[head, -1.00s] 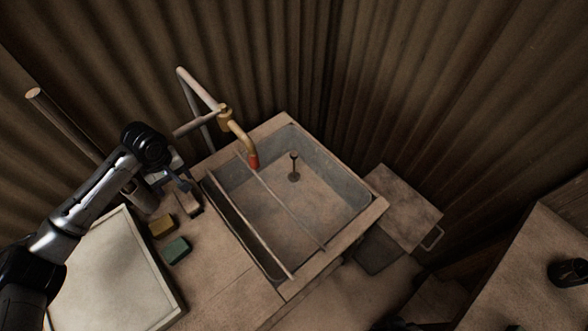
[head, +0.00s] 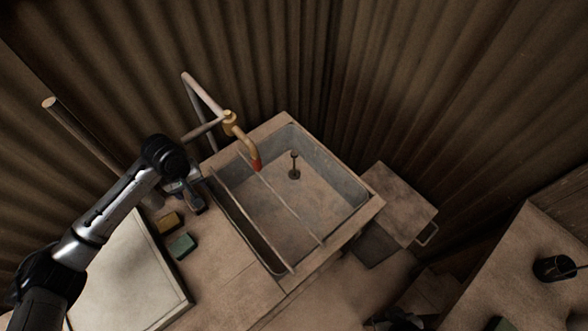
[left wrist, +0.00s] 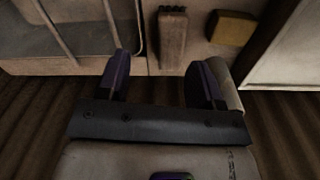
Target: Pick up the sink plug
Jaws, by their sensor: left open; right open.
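The sink plug (head: 294,172), a small dark disc with an upright knobbed stem, stands on the floor of the sink basin (head: 345,195) toward the back in the head view. My left gripper (head: 182,187) is left of the sink, above the counter and apart from the plug. In the left wrist view my left gripper (left wrist: 161,78) has its two fingers spread with nothing between them. My right gripper (head: 398,319) shows only as a dark, partly cut-off shape at the bottom edge, well away from the plug; it is open. The plug is not in the left wrist view.
Two thin rails (head: 283,208) cross the sink's left part. A tap (head: 243,145) reaches over its back left. A brush (left wrist: 173,38), a yellow sponge (left wrist: 232,28) and a green sponge (head: 181,246) lie on the counter.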

